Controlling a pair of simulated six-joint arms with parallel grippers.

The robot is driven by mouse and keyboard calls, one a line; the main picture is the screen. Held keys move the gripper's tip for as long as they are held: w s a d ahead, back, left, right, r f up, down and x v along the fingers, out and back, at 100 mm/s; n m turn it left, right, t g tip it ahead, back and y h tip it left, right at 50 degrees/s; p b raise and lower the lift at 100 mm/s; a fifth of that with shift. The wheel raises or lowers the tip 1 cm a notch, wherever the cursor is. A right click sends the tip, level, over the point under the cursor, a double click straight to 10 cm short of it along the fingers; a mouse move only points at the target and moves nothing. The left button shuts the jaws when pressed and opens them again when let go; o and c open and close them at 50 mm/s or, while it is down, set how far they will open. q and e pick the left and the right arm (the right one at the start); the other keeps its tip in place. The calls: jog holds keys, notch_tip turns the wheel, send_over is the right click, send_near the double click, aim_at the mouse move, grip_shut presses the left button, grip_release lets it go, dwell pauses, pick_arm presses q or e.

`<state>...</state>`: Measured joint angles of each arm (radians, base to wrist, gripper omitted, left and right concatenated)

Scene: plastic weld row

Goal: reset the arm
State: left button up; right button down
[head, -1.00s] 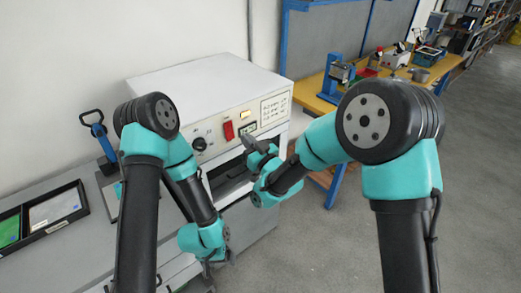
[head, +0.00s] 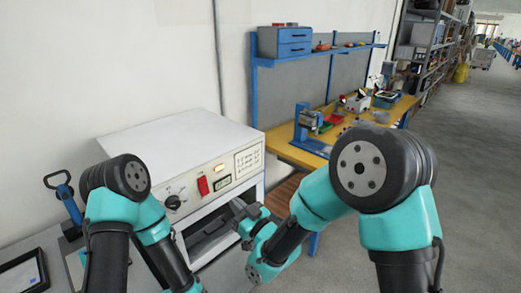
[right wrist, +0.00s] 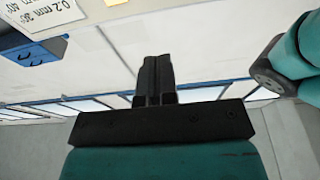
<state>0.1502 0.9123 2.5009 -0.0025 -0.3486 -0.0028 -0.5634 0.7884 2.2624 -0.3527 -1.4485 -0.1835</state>
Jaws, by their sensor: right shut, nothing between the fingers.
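My right gripper (head: 240,208) is in front of the white machine's open slot in the head view. Its fingers are shut together and empty, as the right wrist view (right wrist: 157,75) shows. My right arm is bent, with its elbow at the right of the head view. My left arm comes in from the left, bent at its elbow in front of the machine. Its gripper is below the frame and out of sight.
The white machine (head: 175,145) has a red switch (head: 203,186), a dial (head: 173,202) and a dark opening (head: 210,228). A blue-handled tool (head: 66,203) stands to its left. A yellow workbench (head: 285,146) with several tools stands behind at the right. Grey floor lies open at the far right.

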jog(key=s+d+f+m+g+h, duration=0.1)
jog(key=d+f+m+g+h, duration=0.3)
jog(key=d+f, duration=0.7)
jog(key=s+d+f+m+h, duration=0.1)
jog(key=d+f+m+h, duration=0.2)
jog(key=d+f+h, duration=0.6)
jog(key=s+d+f+m+g, duration=0.5)
jog(key=s+d+f+g, duration=0.3)
jog(key=s+d+f, duration=0.6)
jog(key=s+f, duration=0.2)
jog(key=s, duration=0.2)
jog(key=shift+d+f+y, duration=0.15)
jog(key=shift+d+y, duration=0.25)
jog(key=shift+w, duration=0.1)
